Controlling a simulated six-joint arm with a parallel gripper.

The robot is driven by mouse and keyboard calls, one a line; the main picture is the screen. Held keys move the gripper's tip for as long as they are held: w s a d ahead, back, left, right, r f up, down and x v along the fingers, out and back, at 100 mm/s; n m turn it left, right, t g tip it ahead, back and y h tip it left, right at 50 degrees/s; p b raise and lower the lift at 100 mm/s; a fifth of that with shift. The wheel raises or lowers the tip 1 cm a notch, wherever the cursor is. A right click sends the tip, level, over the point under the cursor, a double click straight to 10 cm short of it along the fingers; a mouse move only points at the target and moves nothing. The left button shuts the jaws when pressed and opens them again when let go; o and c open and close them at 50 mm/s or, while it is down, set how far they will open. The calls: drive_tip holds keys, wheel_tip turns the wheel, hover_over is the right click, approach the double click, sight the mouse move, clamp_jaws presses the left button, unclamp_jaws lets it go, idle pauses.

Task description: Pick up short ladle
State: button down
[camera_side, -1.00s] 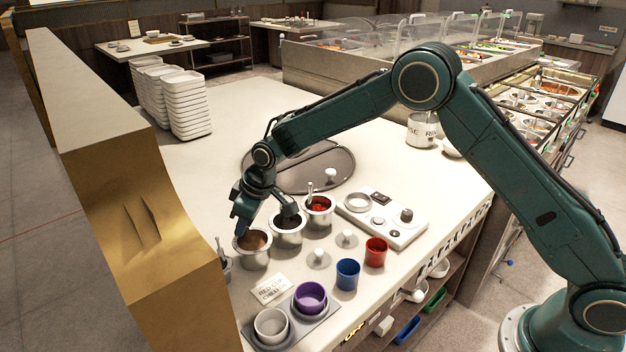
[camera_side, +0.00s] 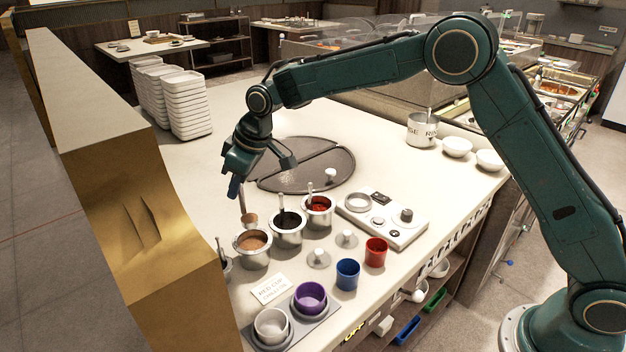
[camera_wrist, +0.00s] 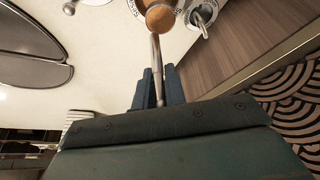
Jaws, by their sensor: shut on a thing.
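My gripper (camera_side: 235,187) is shut on the handle of the short ladle (camera_side: 243,205) and holds it upright above the sauce wells. The ladle's bowl (camera_side: 250,220) is coated brown and hangs just above the well of brown sauce (camera_side: 252,242). In the wrist view the ladle's handle (camera_wrist: 156,60) runs between the blue fingers (camera_wrist: 158,88), and its brown bowl (camera_wrist: 161,18) is beyond them. A well of dark sauce (camera_side: 288,222) and a well of red sauce (camera_side: 318,205) stand to the right, each with a ladle handle standing in it.
A purple cup (camera_side: 310,298) and a white cup (camera_side: 271,326) sit in a grey holder in front. A blue cup (camera_side: 347,274), a red cup (camera_side: 377,250) and a control panel (camera_side: 385,217) are to the right. A gold-sided partition (camera_side: 150,215) borders the left. Open counter lies behind the wells.

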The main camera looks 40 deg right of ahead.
sight(243, 221)
wheel_tip(243, 221, up, 10)
drive_tip(key=shift+f, duration=0.15)
drive_tip(key=shift+f, duration=0.1)
idle(0.9)
drive_tip(key=shift+f, duration=9.7)
drive_tip(key=shift+r, duration=0.1)
wheel_tip(243, 221, up, 8)
drive_tip(key=shift+f, duration=0.25)
drive_tip(key=shift+r, duration=0.2)
